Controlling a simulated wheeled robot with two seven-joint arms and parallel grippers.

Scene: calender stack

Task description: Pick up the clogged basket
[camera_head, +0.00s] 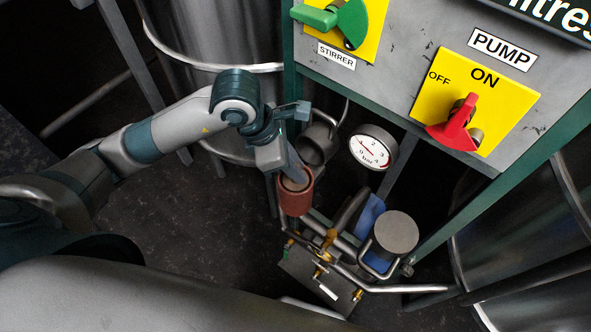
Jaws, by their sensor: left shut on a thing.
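The clogged basket looks to be the reddish-brown cylinder (296,197) in the middle of the head view, its open top facing up. My left gripper (292,170) reaches down into its top and is shut on it at the rim; the fingertips are partly hidden. The basket overlaps the pipework in the picture, and I cannot tell whether its bottom touches anything. A dark grey round housing with a bent handle (316,146) is just behind and right of the gripper. My right gripper is not in view.
A pressure gauge (372,147) stands right of the gripper. A round grey lid (396,232), a blue part (371,214) and pipes crowd the lower right. The control panel (400,100) with a red pump switch (455,124) overhangs behind. Dark floor (200,220) lies open to the left.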

